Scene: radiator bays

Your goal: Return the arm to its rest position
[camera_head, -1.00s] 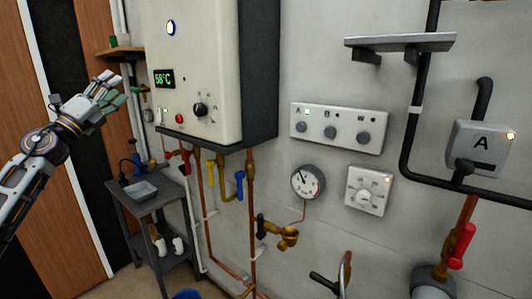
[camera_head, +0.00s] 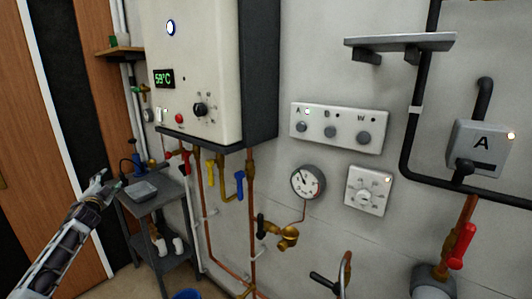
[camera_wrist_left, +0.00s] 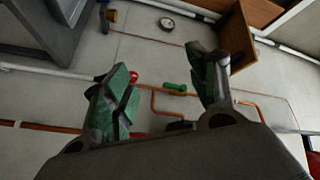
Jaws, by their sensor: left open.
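My left gripper (camera_head: 101,186) is at the lower left of the head view, in front of the small grey side table, touching nothing that I can make out. In the left wrist view its two green-padded fingers (camera_wrist_left: 165,95) stand apart with nothing between them. The left arm comes up from the bottom left edge. My right gripper is in neither view.
A white boiler (camera_head: 200,70) reading 59°C hangs on the wall above pipes with coloured valves. The grey side table (camera_head: 160,208) holds a tray (camera_head: 141,190). A shelf (camera_head: 400,42), a knob panel (camera_head: 337,128) and a gauge (camera_head: 308,182) are farther right.

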